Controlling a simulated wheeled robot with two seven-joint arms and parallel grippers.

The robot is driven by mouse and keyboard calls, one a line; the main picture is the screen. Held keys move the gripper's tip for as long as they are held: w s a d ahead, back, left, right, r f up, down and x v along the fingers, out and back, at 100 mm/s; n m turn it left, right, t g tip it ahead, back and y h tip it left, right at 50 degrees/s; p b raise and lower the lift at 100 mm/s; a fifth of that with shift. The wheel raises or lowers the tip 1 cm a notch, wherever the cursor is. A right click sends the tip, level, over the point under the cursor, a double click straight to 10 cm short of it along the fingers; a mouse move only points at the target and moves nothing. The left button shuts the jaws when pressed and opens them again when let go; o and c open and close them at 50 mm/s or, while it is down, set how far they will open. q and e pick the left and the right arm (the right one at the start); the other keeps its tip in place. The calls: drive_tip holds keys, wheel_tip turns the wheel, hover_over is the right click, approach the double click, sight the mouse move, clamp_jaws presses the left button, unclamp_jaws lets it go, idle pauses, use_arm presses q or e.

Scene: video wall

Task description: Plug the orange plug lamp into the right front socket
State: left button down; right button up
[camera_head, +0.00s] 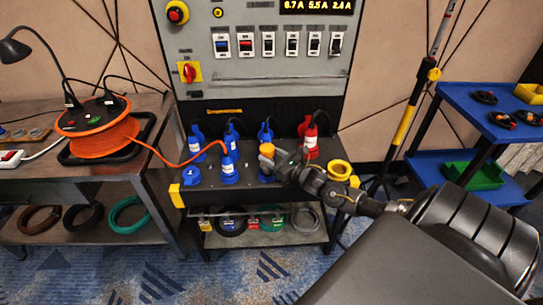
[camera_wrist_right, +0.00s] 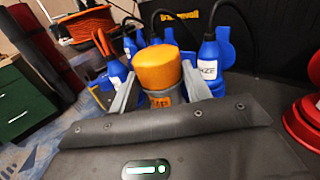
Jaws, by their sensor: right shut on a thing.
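The orange plug lamp (camera_head: 267,150) has a rounded orange cap and a grey collar. My right gripper (camera_head: 274,160) is shut on it and holds it upright at the front right of the blue sockets. In the right wrist view the lamp (camera_wrist_right: 160,72) stands between the two grey fingers of the right gripper (camera_wrist_right: 160,95). The right front socket (camera_head: 265,177) shows only as a bit of blue below the lamp; lamp and gripper hide most of it. I cannot tell whether the lamp touches it. My left gripper is not in view.
A blue plug (camera_head: 229,170) on an orange cable stands left of the lamp. An open blue socket (camera_head: 190,175) is at front left. Blue plugs (camera_head: 265,132) and a red plug (camera_head: 309,138) stand behind. A yellow ring-shaped part (camera_head: 340,169) is at right. An orange cable reel (camera_head: 97,140) sits on the left bench.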

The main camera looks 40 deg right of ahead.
sight(272, 150)
drive_tip(key=shift+f+b, duration=1.05)
drive_tip(key=shift+f, duration=0.3)
drive_tip(key=o, duration=1.6)
drive_tip(key=shift+c, duration=0.2)
drive_tip(key=shift+r, duration=0.1)
drive_tip(key=shift+r+p, duration=2.7)
drive_tip(key=shift+r, duration=0.3)
drive_tip(key=shift+s+f, duration=0.1)
